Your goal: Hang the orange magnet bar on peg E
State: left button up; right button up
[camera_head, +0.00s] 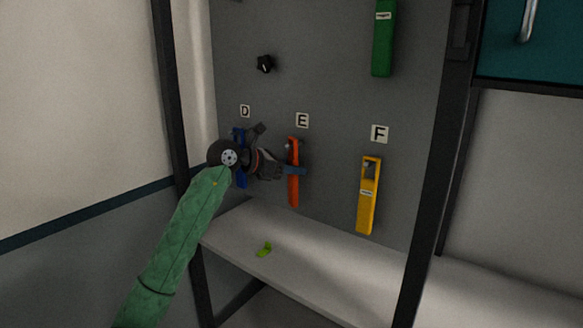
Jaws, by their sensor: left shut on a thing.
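The orange magnet bar (293,190) is upright against the grey panel, just below the E label (302,120). My left gripper (294,170) comes in from the left and is shut on the bar around its middle, with a blue fingertip showing past the bar's right side. A small grey spot near the bar's top may be peg E; I cannot tell whether the bar is on it. My right gripper is not in view.
A blue bar (242,180) under the D label (245,111) is partly hidden by my left wrist. A yellow bar (368,205) hangs under the F label (380,134). A green bar (383,45) is above. A black knob (265,64) juts out. A small green item (264,250) lies on the shelf (310,262).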

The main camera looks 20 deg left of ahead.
pick_arm(q)
jog(key=shift+d+f, duration=0.1)
jog(key=shift+f, duration=0.35)
jog(key=o, duration=1.1)
jog(key=shift+o, duration=0.2)
jog(key=shift+r, duration=0.1)
